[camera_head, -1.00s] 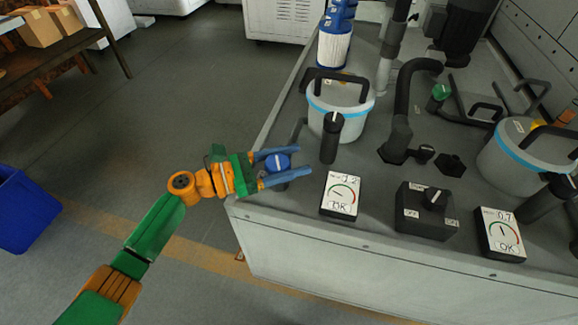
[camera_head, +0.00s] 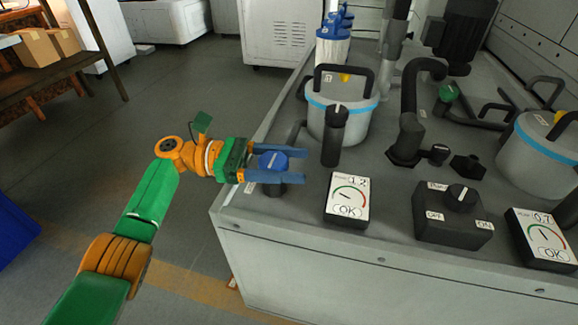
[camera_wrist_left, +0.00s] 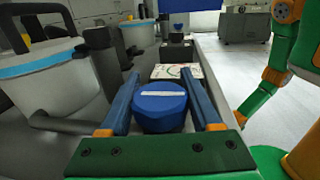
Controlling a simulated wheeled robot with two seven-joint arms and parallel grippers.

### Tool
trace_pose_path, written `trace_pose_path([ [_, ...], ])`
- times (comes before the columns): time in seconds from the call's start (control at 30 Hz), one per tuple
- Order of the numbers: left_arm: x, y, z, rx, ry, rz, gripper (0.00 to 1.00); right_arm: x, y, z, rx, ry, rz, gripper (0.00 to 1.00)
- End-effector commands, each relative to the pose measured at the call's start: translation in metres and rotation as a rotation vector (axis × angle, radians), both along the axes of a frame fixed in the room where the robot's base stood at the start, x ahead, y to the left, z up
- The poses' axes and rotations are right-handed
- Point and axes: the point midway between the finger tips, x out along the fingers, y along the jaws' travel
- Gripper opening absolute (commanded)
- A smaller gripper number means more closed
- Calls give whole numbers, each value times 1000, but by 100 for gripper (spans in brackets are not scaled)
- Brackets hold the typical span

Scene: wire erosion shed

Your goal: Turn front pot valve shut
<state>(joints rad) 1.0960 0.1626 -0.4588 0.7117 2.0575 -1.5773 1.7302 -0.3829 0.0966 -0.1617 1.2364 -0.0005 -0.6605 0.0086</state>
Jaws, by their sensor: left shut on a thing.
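The blue valve knob (camera_head: 272,160) stands at the front left corner of the grey machine top, beside the front pot (camera_head: 325,118). My left gripper (camera_head: 288,168) is shut on the knob, one blue finger on each side. In the left wrist view the knob (camera_wrist_left: 160,108) sits between the fingers, and its white line runs crosswise, from finger to finger. The pot is grey with a light blue band and a black handle. It also shows in the left wrist view (camera_wrist_left: 55,85). My right gripper is in neither view.
A gauge reading 1.2 and OK (camera_head: 347,200), a black switch box (camera_head: 450,225) and a second gauge reading 0.7 and OK (camera_head: 541,240) line the front edge. Floor left of the machine is open.

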Motion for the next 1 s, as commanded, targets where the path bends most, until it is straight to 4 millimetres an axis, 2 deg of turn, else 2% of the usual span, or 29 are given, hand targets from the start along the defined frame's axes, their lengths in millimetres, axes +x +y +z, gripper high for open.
trace_pose_path([
  [0.3,0,0,1,0,-1,-2,8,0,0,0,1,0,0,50],
  [0.33,0,0,1,0,-1,-2,70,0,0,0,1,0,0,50],
  [0.4,0,0,1,0,-1,-2,88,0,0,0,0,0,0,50],
  [0.43,0,0,0,0,-1,-2,94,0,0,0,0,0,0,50],
  [0.77,1,3,0,1,0,1,94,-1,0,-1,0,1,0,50],
  [0.9,5,26,-1,0,1,3,94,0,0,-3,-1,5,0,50],
  [0.93,7,32,-3,1,0,5,94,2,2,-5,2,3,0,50],
  [1.0,9,48,-3,-1,0,3,94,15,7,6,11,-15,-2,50],
])
